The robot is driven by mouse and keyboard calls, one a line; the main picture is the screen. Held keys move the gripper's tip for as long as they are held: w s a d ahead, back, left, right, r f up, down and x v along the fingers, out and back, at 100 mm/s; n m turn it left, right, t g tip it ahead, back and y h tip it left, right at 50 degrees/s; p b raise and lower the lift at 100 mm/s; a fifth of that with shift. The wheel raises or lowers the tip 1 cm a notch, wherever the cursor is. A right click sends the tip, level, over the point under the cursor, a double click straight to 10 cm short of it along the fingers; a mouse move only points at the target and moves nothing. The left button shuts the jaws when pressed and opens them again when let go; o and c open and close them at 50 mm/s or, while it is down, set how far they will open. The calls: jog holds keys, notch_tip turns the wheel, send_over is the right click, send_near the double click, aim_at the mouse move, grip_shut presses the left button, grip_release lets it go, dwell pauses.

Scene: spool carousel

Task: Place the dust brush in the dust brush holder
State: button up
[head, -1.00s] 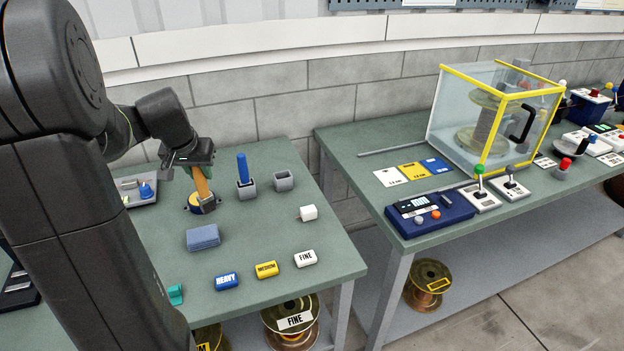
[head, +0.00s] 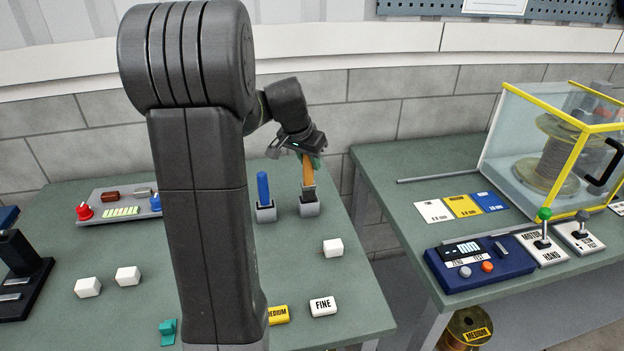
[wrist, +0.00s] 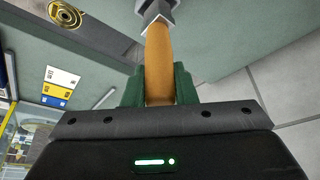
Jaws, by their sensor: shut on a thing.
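The dust brush has an orange-brown handle (head: 308,172) and a dark lower end (head: 308,194). It is upright at the right-hand grey holder (head: 310,209), its lower end at the holder's opening; I cannot tell how deep it is inside. My gripper (head: 311,160) is shut on the top of the handle, pointing down. In the wrist view the handle (wrist: 159,62) lies between my two green fingers (wrist: 159,88), and its grey far end reaches the top edge. The holder is not clearly seen there.
A blue-handled tool (head: 263,187) stands in another grey holder (head: 265,213) just left. A white block (head: 333,247) and a FINE block (head: 323,306) lie nearer. A second table with a control box (head: 478,268) stands right, across a gap.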

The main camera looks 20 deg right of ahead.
aim_at(309, 172)
jog(key=shift+f, duration=2.25)
jog(key=shift+f, duration=0.25)
jog(key=o, duration=1)
jog(key=shift+r, duration=0.1)
jog(key=shift+a+r, duration=0.1)
jog(key=shift+r, duration=0.4)
jog(key=v, duration=1.1)
jog(key=shift+b, duration=0.3)
jog(key=shift+s, duration=0.1)
